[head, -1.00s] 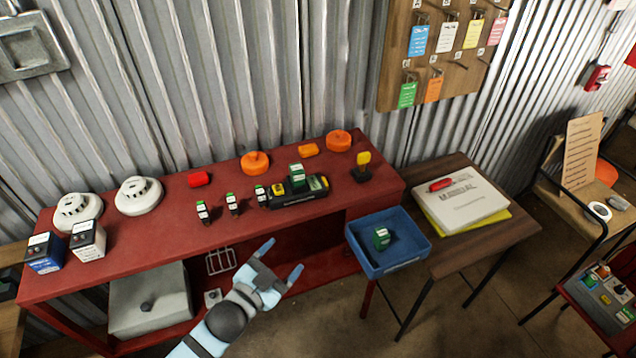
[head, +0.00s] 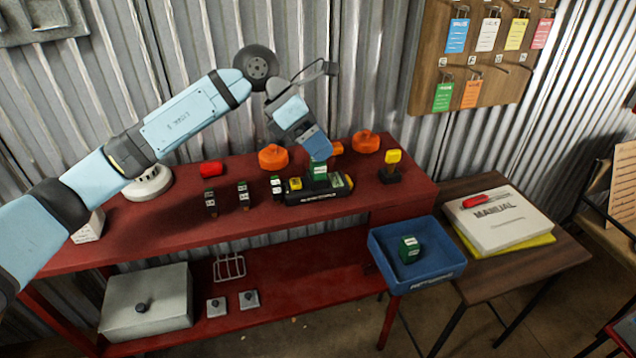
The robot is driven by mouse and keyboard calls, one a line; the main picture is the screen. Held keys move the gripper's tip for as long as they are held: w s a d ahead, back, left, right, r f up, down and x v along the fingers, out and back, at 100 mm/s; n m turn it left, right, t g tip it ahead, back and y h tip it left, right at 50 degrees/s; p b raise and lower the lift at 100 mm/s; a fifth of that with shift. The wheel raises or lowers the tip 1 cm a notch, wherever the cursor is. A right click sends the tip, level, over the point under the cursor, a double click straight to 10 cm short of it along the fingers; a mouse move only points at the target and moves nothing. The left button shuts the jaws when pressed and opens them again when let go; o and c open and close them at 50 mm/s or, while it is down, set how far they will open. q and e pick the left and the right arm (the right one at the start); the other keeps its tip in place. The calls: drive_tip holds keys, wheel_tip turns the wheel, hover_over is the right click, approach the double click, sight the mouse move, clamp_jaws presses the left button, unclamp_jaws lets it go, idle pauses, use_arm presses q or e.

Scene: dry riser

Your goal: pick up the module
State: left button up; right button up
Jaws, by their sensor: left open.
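A green module (head: 319,172) with a white label sits upright in a black base (head: 312,194) on the red bench. My left gripper (head: 319,158) comes down from above, right over this module, its fingers at the module's top. It is open; whether the fingers touch the module I cannot tell. My right gripper is not in view.
Near the base on the red bench (head: 330,213) stand small labelled blocks (head: 243,196), orange round caps (head: 273,157) and a yellow-topped piece (head: 392,165). A manual (head: 497,218) lies on the brown table. The bench's front strip is clear.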

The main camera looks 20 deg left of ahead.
sight(314, 161)
use_arm(q)
drive_tip(key=w+a+r+t+y, duration=0.2)
drive_tip(key=w+a+r+y, duration=0.15)
drive_tip(key=a, duration=0.35)
drive_tip(key=shift+y, duration=0.25)
drive_tip(key=x, duration=0.8)
drive_tip(key=shift+s+d+f+b, duration=0.25)
drive_tip(key=shift+s+b, duration=0.1)
drive_tip(key=shift+b, duration=0.05)
drive_tip(key=x, duration=0.5)
drive_tip(key=shift+w+d+f, duration=0.1)
drive_tip(key=shift+w+d, duration=0.2)
drive_tip(key=shift+w, duration=0.15)
drive_tip(key=c, duration=1.1)
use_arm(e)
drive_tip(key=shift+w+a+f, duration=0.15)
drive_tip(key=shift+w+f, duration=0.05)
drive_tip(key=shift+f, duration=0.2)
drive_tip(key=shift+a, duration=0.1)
